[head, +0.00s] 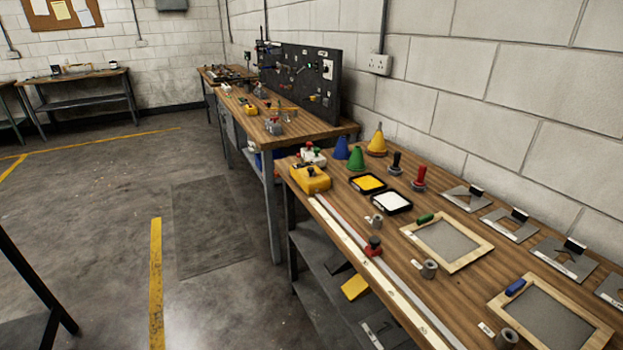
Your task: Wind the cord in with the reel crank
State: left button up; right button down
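I cannot make out a cord or a reel crank with certainty. A yellow box (310,178) with a small dark part on top sits at the far left corner of the near bench (455,285); I cannot tell whether it is the reel. A smaller yellow block (250,109) and grey devices (274,127) on the middle bench (312,128) are too small to read. Neither of my grippers is in view.
Cones (376,142), ink pads (392,202), stamps (418,180), wooden frames (447,242) and metal plates (510,224) crowd the top. The floor (95,235) at left is mostly clear.

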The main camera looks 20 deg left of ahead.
aim_at(310, 170)
jog(key=i+j+z, duration=0.15)
jog(key=j, duration=0.2)
jog(key=i+j+z, duration=0.15)
jog(key=j, duration=0.25)
jog(key=i+j+z, duration=0.1)
jog(key=j, duration=0.3)
jog(key=i+j+z, duration=0.15)
jog(key=j, duration=0.25)
